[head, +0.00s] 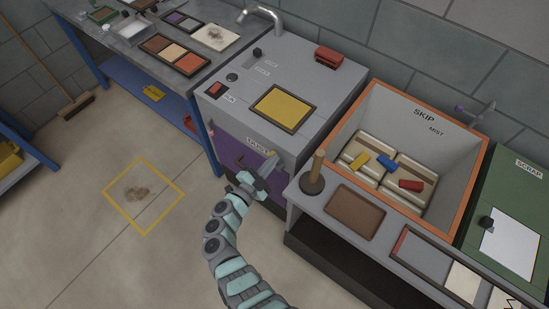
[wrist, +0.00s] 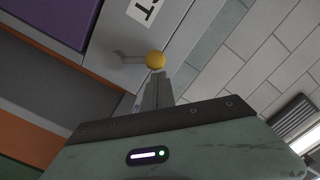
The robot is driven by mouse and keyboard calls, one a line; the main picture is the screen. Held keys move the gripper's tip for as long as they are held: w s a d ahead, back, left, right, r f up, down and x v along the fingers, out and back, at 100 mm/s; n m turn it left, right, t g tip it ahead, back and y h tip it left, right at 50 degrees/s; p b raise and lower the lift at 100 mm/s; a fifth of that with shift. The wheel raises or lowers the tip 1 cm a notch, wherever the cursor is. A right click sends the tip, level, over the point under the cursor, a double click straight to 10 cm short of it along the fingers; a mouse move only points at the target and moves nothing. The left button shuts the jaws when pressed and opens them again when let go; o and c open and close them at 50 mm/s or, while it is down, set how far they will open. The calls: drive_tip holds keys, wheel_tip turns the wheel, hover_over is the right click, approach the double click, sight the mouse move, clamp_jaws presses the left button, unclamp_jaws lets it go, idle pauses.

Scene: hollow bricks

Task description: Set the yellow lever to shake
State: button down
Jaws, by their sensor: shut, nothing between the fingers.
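The yellow lever shows in the wrist view as a round yellow knob (wrist: 155,60) on a short grey arm that runs left to the grey panel. In the head view only a small yellow spot of the knob (head: 271,153) shows, at the front of the grey machine, partly hidden by my gripper. My gripper (head: 273,162) is shut and empty. In the wrist view its fingertips (wrist: 158,75) are right by the knob; I cannot tell whether they touch it. The lever's setting cannot be read.
A white label (head: 258,142) sits on the grey machine (head: 310,65) above a purple panel (head: 232,145). A wooden-handled tool (head: 316,172) stands upright on the bench right of my gripper. The orange-rimmed skip (head: 465,200) holds several bricks. Floor at left is open.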

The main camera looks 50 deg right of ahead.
drive_tip(key=shift+w+n+p, duration=0.5)
drive_tip(key=shift+w+n, duration=0.05)
drive_tip(key=shift+n, duration=0.25)
drive_tip(key=shift+a+f, duration=0.1)
drive_tip(key=shift+f, duration=0.15)
